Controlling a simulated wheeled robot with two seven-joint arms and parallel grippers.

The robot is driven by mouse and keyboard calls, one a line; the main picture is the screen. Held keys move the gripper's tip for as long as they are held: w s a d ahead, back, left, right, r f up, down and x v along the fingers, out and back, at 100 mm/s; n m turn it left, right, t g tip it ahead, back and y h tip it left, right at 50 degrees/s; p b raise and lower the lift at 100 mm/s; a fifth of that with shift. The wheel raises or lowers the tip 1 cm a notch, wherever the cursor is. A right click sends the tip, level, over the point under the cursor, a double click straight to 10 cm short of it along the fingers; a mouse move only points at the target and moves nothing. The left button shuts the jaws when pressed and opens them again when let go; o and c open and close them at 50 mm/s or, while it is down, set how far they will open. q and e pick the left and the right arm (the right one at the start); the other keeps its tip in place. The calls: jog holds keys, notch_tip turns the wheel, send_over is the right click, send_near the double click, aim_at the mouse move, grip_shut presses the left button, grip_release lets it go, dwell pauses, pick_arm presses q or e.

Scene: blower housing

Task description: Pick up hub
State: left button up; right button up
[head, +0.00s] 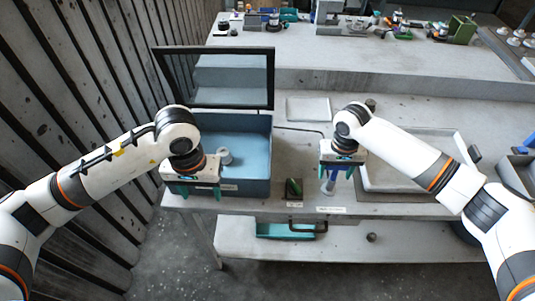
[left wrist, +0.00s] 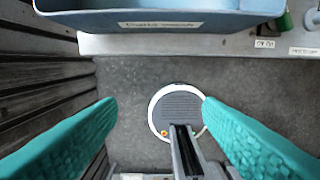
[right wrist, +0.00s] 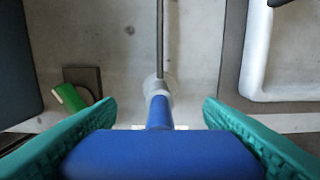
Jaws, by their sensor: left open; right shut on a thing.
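A grey round stepped part, which looks like the hub (head: 224,156), sits inside the blue open-lidded box (head: 262,180), near its middle. My left gripper (head: 197,190) is open and empty at the front wall of the box, nearer me than the hub. In the left wrist view my open fingers (left wrist: 159,105) have floor below them and the box front (left wrist: 200,19) at the top; the hub is not visible there. My right gripper (head: 336,172) is shut on a blue-handled tool (right wrist: 160,155) with a grey collar and thin metal shaft.
A small green part (head: 293,188) on a dark block is on the bench (head: 300,140) between the grippers. A white tray (head: 405,188) is at the right. The box's raised lid (head: 271,80) stands behind it. A lower shelf (head: 350,240) holds a teal tray (head: 275,231).

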pick_arm(q)
jog(key=w+d+f+n, duration=0.15)
jog(key=w+n, duration=0.35)
jog(key=w, duration=0.6)
jog(key=n+t+y, duration=0.1)
jog(key=n, duration=0.3)
send_near(223, 152)
notch_tip(223, 152, down, 3)
jog(key=shift+w+a+f, duration=0.15)
jog(key=shift+w+a, duration=0.05)
jog(key=shift+w+a+f, duration=0.1)
jog(key=shift+f, duration=1.3)
jog(key=shift+w+a+f, duration=0.1)
jog(key=shift+w+f, duration=0.05)
jog(key=shift+f, duration=1.2)
